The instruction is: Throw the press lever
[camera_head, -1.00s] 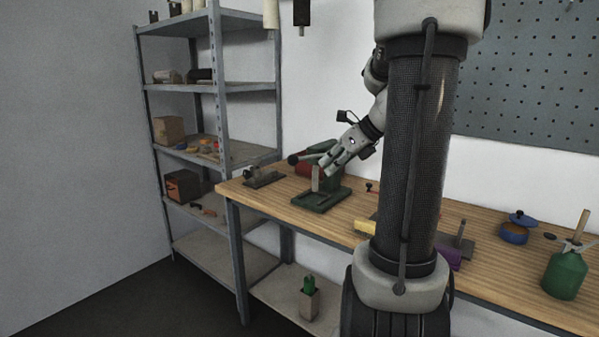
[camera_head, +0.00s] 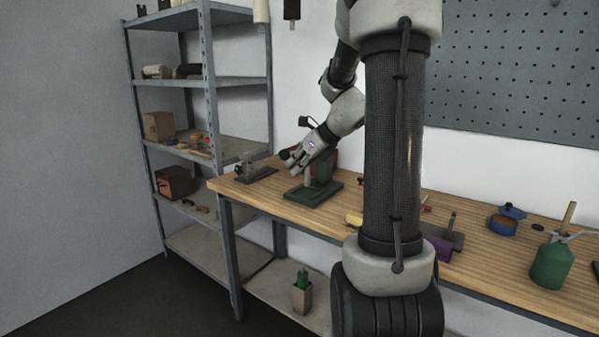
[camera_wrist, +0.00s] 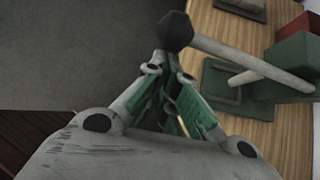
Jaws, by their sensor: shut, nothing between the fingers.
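The press stands near the left end of the workbench, with a green base plate (camera_head: 318,195) and a body partly hidden by my arm. In the wrist view its green body (camera_wrist: 300,55) is at the right. Its pale lever (camera_wrist: 245,58) reaches left from the body and ends in a dark round knob (camera_wrist: 176,31). My gripper (camera_head: 290,166) is over the lever end in the head view. In the wrist view my gripper's fingers (camera_wrist: 166,66) are shut and empty, with their tips just below the knob. I cannot tell whether they touch it.
A dark metal fixture (camera_head: 256,173) sits left of the press on the wooden workbench (camera_head: 262,192). A grey shelf unit (camera_head: 208,120) stands behind to the left. A green can (camera_head: 552,266) and a blue pot (camera_head: 503,224) are farther right.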

